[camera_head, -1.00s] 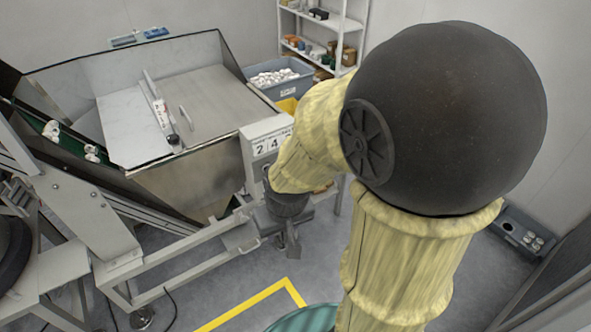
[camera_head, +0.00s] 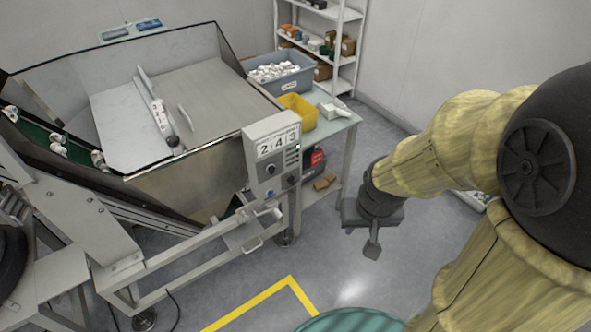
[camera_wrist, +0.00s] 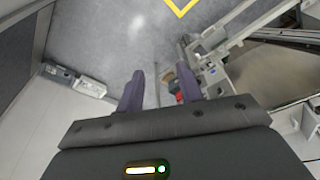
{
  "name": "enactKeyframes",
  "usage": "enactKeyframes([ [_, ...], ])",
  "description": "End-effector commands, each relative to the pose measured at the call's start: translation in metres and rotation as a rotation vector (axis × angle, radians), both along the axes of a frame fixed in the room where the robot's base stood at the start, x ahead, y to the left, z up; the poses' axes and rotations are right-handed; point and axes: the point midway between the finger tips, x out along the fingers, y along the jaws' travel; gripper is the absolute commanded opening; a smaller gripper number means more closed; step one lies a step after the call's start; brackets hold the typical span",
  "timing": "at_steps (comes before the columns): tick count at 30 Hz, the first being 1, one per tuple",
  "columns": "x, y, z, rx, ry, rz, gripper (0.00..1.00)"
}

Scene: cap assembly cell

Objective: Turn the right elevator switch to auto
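A grey control box (camera_head: 272,155) with the number display 243 stands at the right end of the hopper machine. A dark round knob (camera_head: 271,168) is on its front face, and another dark knob (camera_head: 292,180) is lower at its right edge. Which way the knobs point is too small to tell. My gripper (camera_head: 362,246) hangs in free air to the right of the box and apart from it, pointing down. In the wrist view, its two purple fingers (camera_wrist: 160,92) are spread with nothing between them. The knobs cannot be made out in the wrist view.
The metal hopper (camera_head: 190,185) and its frame fill the left. Behind the box, a table (camera_head: 335,124) carries a yellow bin (camera_head: 298,110) and a blue-grey crate (camera_head: 281,84) of white parts. A shelf (camera_head: 345,50) stands behind. Floor below my gripper is clear.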

Motion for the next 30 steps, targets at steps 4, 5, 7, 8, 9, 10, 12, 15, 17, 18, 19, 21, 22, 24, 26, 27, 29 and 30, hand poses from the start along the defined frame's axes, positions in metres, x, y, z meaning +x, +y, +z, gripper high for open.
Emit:
enactKeyframes([
  [4,0.0,0.0,0.0,0.0,0.0,0.0,0.36],
  [5,0.0,0.0,0.0,0.0,0.0,0.0,0.36],
  [7,0.0,0.0,0.0,0.0,0.0,0.0,0.36],
  [8,0.0,0.0,0.0,0.0,0.0,0.0,0.36],
  [9,0.0,0.0,0.0,0.0,0.0,0.0,0.36],
  [10,0.0,0.0,0.0,0.0,0.0,0.0,0.36],
  [12,0.0,0.0,0.0,0.0,0.0,0.0,0.38],
  [15,0.002,0.0,-0.001,-0.001,-0.003,0.002,0.48],
  [17,0.006,-0.001,-0.004,-0.004,-0.01,0.004,0.48],
  [18,0.011,-0.001,-0.007,-0.007,-0.018,0.008,0.48],
  [19,0.016,-0.002,-0.01,-0.01,-0.026,0.011,0.48],
  [21,0.03,-0.002,-0.018,-0.016,-0.05,0.026,0.48],
  [22,0.038,-0.002,-0.023,-0.019,-0.063,0.033,0.48],
  [24,0.058,-0.002,-0.036,-0.02,-0.101,0.052,0.48],
  [26,0.077,-0.001,-0.048,-0.016,-0.139,0.073,0.48],
  [27,0.089,0.001,-0.057,-0.011,-0.163,0.086,0.48],
  [29,0.106,0.004,-0.069,0.004,-0.203,0.107,0.48],
  [30,0.117,0.007,-0.078,0.015,-0.227,0.119,0.48],
])
